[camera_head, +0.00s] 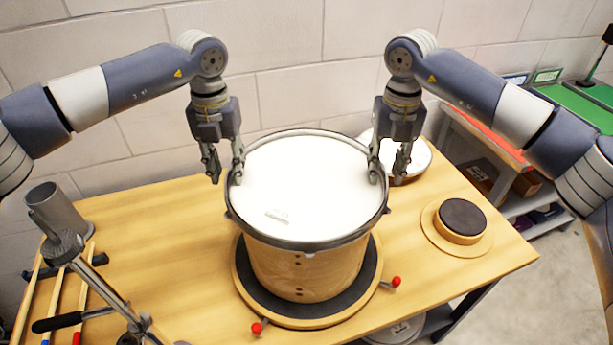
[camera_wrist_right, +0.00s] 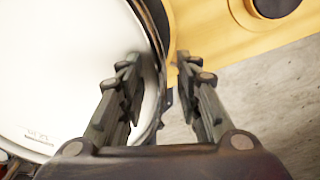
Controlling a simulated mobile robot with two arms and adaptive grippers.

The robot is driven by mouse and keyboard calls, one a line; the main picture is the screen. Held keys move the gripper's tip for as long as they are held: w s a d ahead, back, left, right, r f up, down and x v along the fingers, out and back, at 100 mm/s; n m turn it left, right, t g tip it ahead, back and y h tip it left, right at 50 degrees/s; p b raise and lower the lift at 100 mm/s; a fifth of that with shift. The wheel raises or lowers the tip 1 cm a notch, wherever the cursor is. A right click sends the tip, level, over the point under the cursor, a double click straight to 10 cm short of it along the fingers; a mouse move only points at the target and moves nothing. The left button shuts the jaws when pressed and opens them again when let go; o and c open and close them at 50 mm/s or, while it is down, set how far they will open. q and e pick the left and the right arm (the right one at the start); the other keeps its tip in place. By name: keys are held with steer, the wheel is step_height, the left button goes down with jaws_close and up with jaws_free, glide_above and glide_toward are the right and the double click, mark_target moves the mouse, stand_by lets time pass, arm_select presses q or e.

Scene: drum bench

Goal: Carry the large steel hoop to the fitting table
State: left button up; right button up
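The large steel hoop (camera_head: 306,245) is a dark grey ring around the top of a wooden drum (camera_head: 305,272), encircling its white head (camera_head: 300,180). In the right wrist view the hoop (camera_wrist_right: 161,70) passes between two parted fingers. My left gripper (camera_head: 225,172) points down at the hoop's left side, open, one finger outside the rim and one over the head. My right gripper (camera_head: 388,172) is open at the right side in the same way; it also shows in the right wrist view (camera_wrist_right: 155,75). Contact with the hoop cannot be told. No table is marked as the fitting table.
The drum stands on a dark round turntable (camera_head: 250,290) with red knobs on the wooden bench (camera_head: 450,275). A small round pad (camera_head: 462,218) lies right. Another round drum-like item (camera_head: 415,160) is behind my right gripper. A metal stand (camera_head: 95,275) is front left. Red and green tables (camera_head: 580,103) stand right.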

arm_select(q)
jaws_close()
arm_select(e)
jaws_close()
arm_select(q)
steer(key=shift+r, duration=0.15)
arm_select(e)
steer(key=shift+r, duration=0.15)
